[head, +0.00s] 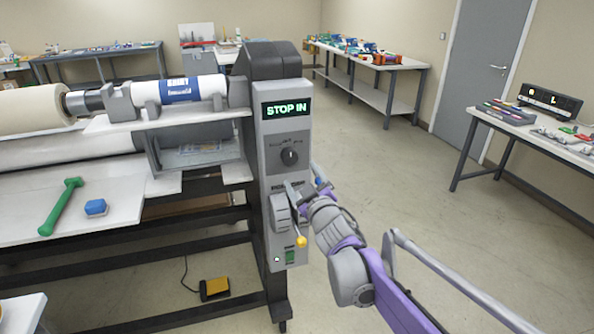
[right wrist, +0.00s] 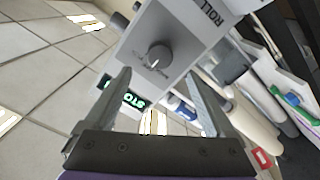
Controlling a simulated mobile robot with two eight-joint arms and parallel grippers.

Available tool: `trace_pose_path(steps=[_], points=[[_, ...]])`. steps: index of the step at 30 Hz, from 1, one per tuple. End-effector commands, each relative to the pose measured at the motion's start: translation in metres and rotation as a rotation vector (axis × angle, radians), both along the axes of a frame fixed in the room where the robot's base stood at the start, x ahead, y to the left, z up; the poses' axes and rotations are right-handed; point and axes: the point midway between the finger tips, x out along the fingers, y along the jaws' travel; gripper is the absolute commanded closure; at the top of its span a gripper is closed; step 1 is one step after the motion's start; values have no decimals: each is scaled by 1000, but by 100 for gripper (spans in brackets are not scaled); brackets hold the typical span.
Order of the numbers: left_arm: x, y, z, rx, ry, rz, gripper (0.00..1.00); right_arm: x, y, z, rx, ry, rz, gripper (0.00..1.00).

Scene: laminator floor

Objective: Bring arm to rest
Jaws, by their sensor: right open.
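My right arm (head: 345,245) reaches in from the lower right of the head view, up to the laminator's control panel (head: 282,160). Its gripper (head: 300,190) is in front of the panel, below the black dial (head: 289,157). In the right wrist view the gripper (right wrist: 160,95) has its two fingers spread wide with nothing between them. The dial (right wrist: 158,55) and the green-lit display show beyond the fingertips. In the head view the display (head: 286,108) reads "STOP IN". A yellow-knobbed lever (head: 301,241) is just below the gripper. My left gripper is not seen.
A yellow pedal (head: 214,289) is on the floor. A side table (head: 545,135) stands at the right. The floor between it and the laminator is clear.

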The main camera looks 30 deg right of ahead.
Motion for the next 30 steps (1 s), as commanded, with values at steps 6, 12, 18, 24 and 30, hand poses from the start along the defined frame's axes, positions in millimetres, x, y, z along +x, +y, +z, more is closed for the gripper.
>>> trace_pose_path(steps=[6, 12, 18, 24, 30], points=[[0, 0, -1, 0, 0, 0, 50, -12, 3, 0, -1, 0, 0, 11], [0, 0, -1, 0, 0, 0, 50, -12, 3, 0, -1, 0, 0, 11], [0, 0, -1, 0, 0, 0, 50, -12, 3, 0, -1, 0, 0, 11], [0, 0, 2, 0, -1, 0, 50, -21, 9, -5, 35, 29, -19, 11], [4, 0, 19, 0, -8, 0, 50, -89, 54, -61, 268, 274, -121, 11]])
